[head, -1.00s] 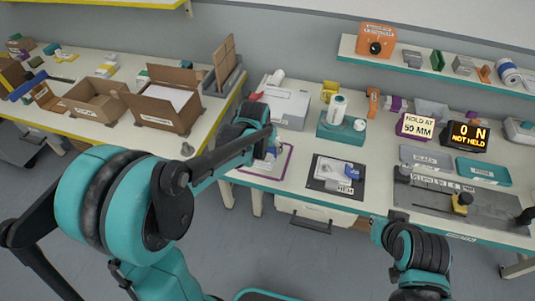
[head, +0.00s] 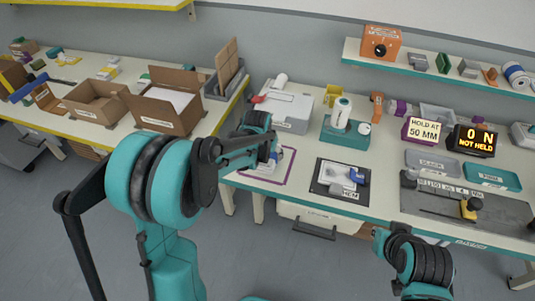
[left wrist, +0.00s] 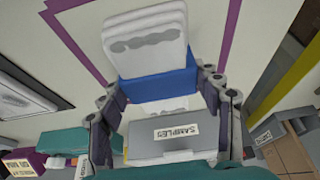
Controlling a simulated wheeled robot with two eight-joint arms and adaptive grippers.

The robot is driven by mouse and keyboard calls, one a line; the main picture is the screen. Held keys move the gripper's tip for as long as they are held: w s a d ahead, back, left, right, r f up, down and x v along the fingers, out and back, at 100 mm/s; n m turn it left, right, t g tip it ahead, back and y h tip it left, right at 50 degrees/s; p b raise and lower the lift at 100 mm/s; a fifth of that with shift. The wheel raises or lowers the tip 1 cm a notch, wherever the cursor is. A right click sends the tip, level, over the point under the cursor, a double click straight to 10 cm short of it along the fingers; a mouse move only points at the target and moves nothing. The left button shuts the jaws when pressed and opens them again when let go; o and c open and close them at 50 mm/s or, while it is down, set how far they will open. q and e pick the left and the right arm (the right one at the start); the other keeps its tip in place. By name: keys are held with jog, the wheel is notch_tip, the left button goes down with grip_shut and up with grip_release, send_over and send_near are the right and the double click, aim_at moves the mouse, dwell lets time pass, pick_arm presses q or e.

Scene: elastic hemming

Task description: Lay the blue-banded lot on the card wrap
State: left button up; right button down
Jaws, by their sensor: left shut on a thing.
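The blue-banded lot, a stack of white folded pieces with grey wavy marks, is held in my left gripper (left wrist: 165,92). Its blue band (left wrist: 160,86) lies between the two fingers in the left wrist view. In the head view my left gripper (head: 272,157) is at the purple outline (head: 262,181) on the bench, and mostly hides the lot. Pale surface shows inside the outline; I cannot surely pick out the card wrap. I cannot tell whether the lot touches the surface. My right arm shows at lower right, but its fingers are not visible.
A dark HEM mat (head: 322,187) with a white and blue item is right of the outline. A grey-white case (head: 290,122) and a teal block (head: 335,138) stand behind. The SAMPLES label (left wrist: 177,133) shows in the left wrist view. Open cartons (head: 163,123) stand on the left bench.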

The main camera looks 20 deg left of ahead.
pick_arm(q)
jog(key=o, duration=1.2)
jog(key=shift+f, duration=0.1)
jog(key=shift+o, duration=0.2)
